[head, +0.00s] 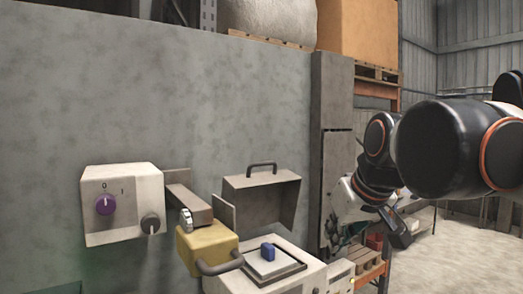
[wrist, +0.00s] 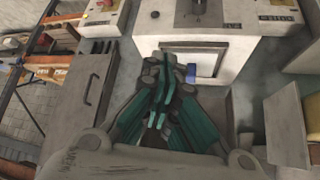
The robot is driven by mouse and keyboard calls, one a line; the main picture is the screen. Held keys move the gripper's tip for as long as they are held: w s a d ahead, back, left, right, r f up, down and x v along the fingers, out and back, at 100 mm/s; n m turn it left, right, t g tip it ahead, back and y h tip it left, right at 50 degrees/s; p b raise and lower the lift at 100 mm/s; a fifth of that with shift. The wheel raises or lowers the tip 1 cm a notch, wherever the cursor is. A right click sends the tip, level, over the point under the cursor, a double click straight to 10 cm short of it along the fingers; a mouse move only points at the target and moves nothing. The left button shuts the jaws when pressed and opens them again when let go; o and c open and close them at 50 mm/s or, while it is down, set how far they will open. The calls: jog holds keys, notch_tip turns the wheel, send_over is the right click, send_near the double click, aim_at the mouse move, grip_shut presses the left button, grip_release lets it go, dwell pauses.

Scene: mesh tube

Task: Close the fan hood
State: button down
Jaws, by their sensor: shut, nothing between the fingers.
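A grey hood (head: 258,200) with a dark bar handle (head: 262,165) stands raised, in the head view, behind a white box (head: 285,270). The box top has a framed plate with a blue block (head: 268,252) on it. My gripper (head: 334,232) is small and dim in the head view, to the right of the hood and apart from it. In the wrist view my gripper (wrist: 165,75) has its teal and dark fingers together, with nothing between them. They overlap a white housing (wrist: 235,50) in that picture.
A white control box (head: 122,205) with a purple knob and a yellow unit (head: 207,247) with a curved pipe are to the left. A grey wall (head: 150,100) stands behind. The wrist view shows a grey cabinet (wrist: 75,120) with a handle and a shelf rack (wrist: 35,70) at left.

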jog(key=w+a+r+n+y, duration=0.1)
jog(key=w+a+r, duration=0.4)
jog(key=r, duration=0.3)
jog(key=w+a+r+n+y+p, duration=0.1)
jog(key=w+a+r+n, duration=0.1)
jog(key=w+a+r, duration=0.45)
jog(key=w+a+r+n+y, duration=0.15)
jog(key=w+r, duration=0.25)
jog(key=r, duration=0.5)
send_over(261, 175)
jog(key=shift+h, duration=0.35)
jog(key=f, duration=0.8)
jog(key=shift+w+a+p, duration=0.2)
jog(key=shift+w+p, duration=0.15)
jog(key=shift+p, duration=0.05)
jog(key=shift+s+d+f, duration=0.1)
jog(key=shift+s, duration=0.1)
jog(key=shift+w+f, duration=0.1)
jog(key=shift+f, duration=0.1)
jog(key=shift+s+d, duration=0.1)
jog(key=shift+s, duration=0.1)
jog(key=shift+f, duration=0.1)
